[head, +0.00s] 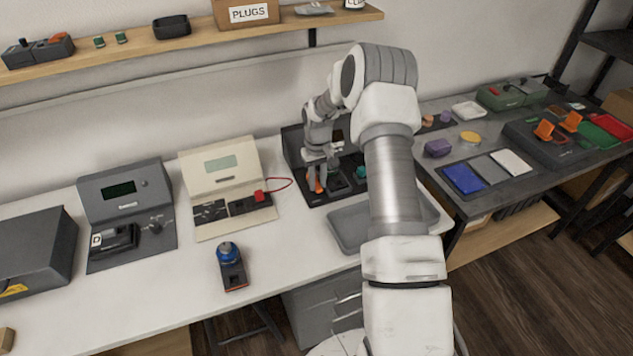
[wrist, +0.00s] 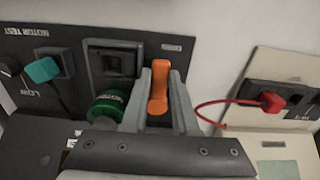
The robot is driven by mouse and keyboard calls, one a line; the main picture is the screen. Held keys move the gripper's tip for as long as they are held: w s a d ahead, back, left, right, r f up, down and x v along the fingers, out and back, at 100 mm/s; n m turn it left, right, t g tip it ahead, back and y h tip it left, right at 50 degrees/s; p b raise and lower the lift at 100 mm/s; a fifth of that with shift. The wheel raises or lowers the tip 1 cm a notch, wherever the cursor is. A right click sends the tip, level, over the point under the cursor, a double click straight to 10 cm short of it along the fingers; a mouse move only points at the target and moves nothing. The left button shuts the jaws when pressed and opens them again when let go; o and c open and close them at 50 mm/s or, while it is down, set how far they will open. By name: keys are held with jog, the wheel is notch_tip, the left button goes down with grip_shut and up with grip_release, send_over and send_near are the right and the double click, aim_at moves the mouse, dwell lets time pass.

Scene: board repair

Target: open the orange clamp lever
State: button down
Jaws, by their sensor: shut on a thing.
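The orange clamp lever (wrist: 158,88) is between the two grey fingers of my gripper (wrist: 160,78) in the wrist view, with the fingers closed on its sides. In the head view the orange lever (head: 319,187) shows as a small patch just below my gripper (head: 318,172), over the dark motor test panel (head: 345,193). How far the lever is swung is hard to tell. A green cylinder (wrist: 108,106) is beside the left finger in the wrist view.
A teal knob (wrist: 42,69) is on the panel's left in the wrist view. The cream unit with its red plug (wrist: 271,102) and red cable is close on the right. A grey tray (head: 345,228) lies in front of the panel. Other orange levers (head: 544,130) are on the right table.

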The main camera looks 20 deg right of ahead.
jog(key=c, duration=0.7)
grip_release()
